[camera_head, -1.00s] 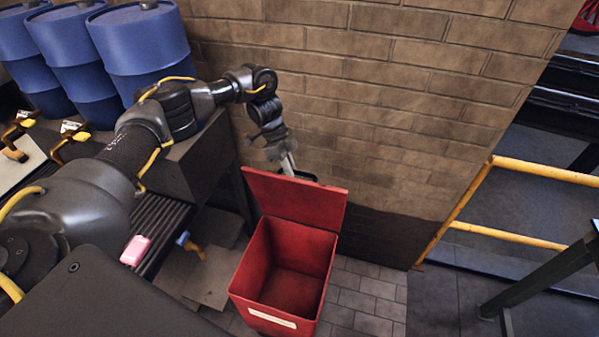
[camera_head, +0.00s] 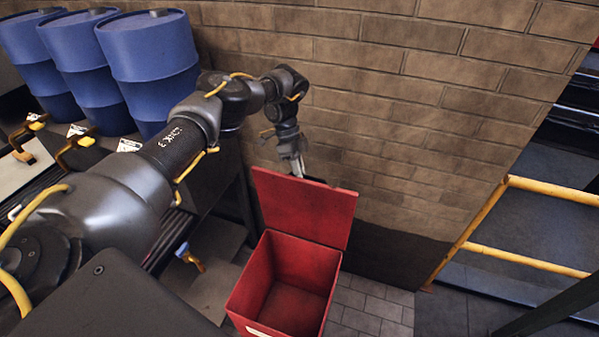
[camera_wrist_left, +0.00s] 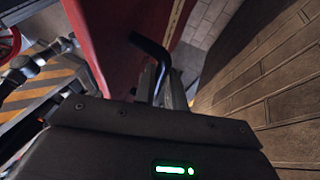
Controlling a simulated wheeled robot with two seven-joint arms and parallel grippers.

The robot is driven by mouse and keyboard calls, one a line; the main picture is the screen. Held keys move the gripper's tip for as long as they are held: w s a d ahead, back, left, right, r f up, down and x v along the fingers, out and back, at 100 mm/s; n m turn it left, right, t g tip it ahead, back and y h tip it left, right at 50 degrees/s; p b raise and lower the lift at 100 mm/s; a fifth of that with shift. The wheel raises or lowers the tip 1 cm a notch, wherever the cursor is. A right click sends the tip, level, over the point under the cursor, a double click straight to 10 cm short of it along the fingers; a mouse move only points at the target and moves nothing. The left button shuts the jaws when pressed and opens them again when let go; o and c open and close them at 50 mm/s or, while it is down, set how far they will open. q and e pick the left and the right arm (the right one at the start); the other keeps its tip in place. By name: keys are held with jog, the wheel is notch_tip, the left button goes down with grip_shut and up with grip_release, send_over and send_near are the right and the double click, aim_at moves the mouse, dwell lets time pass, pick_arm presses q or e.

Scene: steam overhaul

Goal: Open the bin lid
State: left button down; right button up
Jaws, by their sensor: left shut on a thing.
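The red bin (camera_head: 285,285) stands on the floor by the brick wall, and its empty inside shows. Its red lid (camera_head: 305,208) is raised and stands nearly upright at the bin's back edge. My left gripper (camera_head: 299,170) is at the lid's top edge, on the wall side. In the left wrist view, my left gripper (camera_wrist_left: 160,85) is shut on the dark bent lid handle (camera_wrist_left: 150,47), with the red lid (camera_wrist_left: 100,35) beside it. In the head view the handle is mostly hidden behind the lid. My right gripper is not in view.
The brick wall (camera_head: 400,110) is close behind the lid and my left gripper. Blue barrels (camera_head: 150,65) stand at the upper left. A yellow railing (camera_head: 490,215) is on the right. Tiled floor (camera_head: 370,305) is clear right of the bin.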

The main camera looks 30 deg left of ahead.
pick_arm(q)
jog(key=shift+s+a+f, duration=0.15)
jog(key=shift+f, duration=0.15)
jog(key=c, duration=1.6)
grip_release()
jog(key=shift+c, duration=0.2)
jog(key=shift+o, duration=0.9)
jog(key=shift+w+a, duration=0.1)
jog(key=shift+w, duration=0.2)
jog(key=shift+r, duration=0.2)
jog(key=v, duration=1)
jog(key=shift+r+p, duration=0.2)
jog(key=shift+p, duration=0.2)
